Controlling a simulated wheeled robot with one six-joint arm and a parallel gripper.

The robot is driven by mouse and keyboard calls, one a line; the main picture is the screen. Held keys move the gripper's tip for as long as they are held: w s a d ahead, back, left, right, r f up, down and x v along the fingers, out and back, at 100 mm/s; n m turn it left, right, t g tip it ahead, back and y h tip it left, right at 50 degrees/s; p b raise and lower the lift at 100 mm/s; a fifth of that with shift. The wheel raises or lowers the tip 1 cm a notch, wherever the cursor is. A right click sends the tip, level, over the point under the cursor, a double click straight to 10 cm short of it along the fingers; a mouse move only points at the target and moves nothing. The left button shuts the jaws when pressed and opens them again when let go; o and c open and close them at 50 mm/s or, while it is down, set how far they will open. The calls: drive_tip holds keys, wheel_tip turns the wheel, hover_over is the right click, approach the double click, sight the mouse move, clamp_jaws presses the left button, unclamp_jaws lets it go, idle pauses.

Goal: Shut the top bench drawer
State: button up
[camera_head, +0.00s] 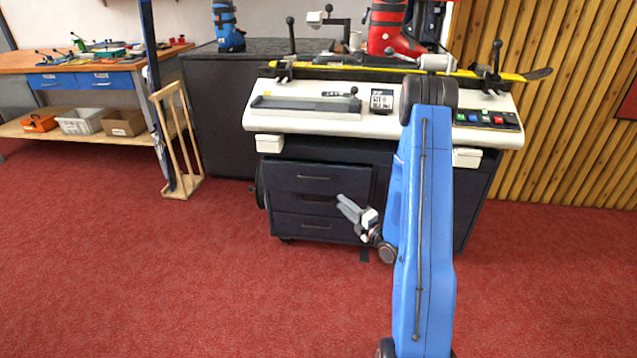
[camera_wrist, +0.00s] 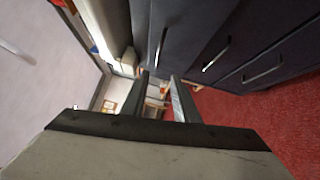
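The top bench drawer (camera_head: 297,186) has a dark grey front with a bar handle. It stands out past the two drawers below it, so it is partly open. In the wrist view its front (camera_wrist: 183,30) is up and right of the fingers. My gripper (camera_head: 342,203) is in front of the drawer stack near its right side, at about the height of the middle drawer, pointing left. In the wrist view my gripper (camera_wrist: 160,85) has its two fingers apart with nothing between them. I cannot tell whether it touches the drawer.
The lower drawers (camera_head: 300,222) look shut. A wooden rack (camera_head: 180,140) stands left. A workbench (camera_head: 90,68) is farther left. Red floor (camera_head: 200,290) in front is clear.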

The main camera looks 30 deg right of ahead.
drive_tip(key=x, duration=1.6)
drive_tip(key=shift+w+d+t, duration=0.25)
drive_tip(key=shift+t, duration=0.05)
drive_tip(key=shift+r, duration=0.15)
clamp_jaws()
idle(1.0)
